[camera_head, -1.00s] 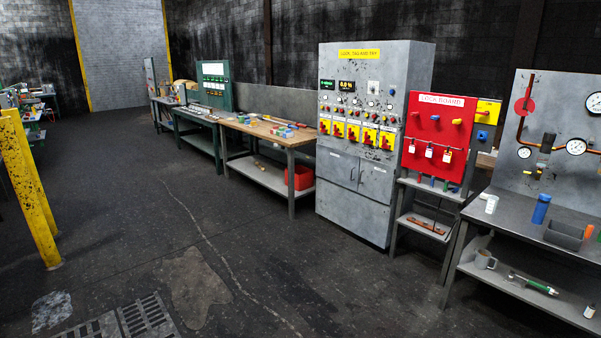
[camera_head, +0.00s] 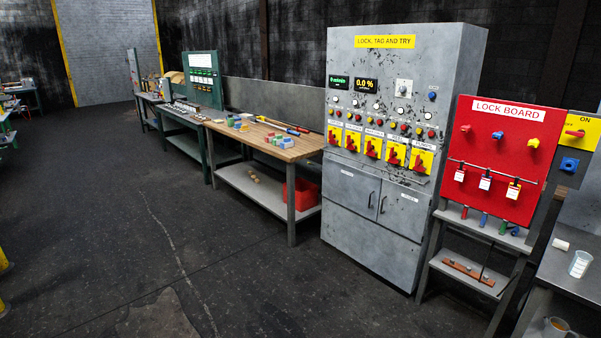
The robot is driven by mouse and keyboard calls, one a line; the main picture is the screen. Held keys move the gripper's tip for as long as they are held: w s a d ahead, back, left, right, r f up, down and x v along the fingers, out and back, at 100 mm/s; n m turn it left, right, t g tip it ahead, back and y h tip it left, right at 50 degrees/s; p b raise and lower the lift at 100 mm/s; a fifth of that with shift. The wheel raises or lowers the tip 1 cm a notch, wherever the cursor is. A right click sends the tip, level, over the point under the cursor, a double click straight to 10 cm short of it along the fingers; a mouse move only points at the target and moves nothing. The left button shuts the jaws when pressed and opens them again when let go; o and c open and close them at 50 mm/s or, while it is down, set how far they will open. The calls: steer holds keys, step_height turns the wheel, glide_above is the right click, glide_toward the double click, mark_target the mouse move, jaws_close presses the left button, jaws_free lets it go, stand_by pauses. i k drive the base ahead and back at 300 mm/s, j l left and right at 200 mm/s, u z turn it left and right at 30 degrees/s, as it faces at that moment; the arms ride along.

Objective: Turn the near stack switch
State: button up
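A grey control cabinet (camera_head: 462,75) stands right of centre under a yellow sign reading "LOCK, TAG AND TRY" (camera_head: 384,42). A row of several yellow switch plates with red rotary handles crosses its front; the leftmost is here (camera_head: 334,135), the rightmost here (camera_head: 422,162). Their labels are too small to read surely, so I cannot tell which is the stack switch. A separate yellow switch plate marked "ON" with a red handle (camera_head: 575,133) is at the right edge, beside the lock board. My gripper is not in view.
A red lock board (camera_head: 497,120) with hanging padlocks stands right of the cabinet, above a small shelf stand (camera_head: 470,276). A wooden-topped workbench (camera_head: 290,150) with a red bin (camera_head: 301,194) below is on the left. The dark floor (camera_head: 240,280) before the cabinet is clear.

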mark_target(370, 153)
steer(key=i, duration=2.3)
steer(key=i+z, duration=0.2)
steer(key=i, duration=0.3)
steer(key=i+j+z, duration=0.2)
steer(key=i, duration=0.3)
steer(key=i+j+z, duration=0.2)
steer(key=i, duration=0.3)
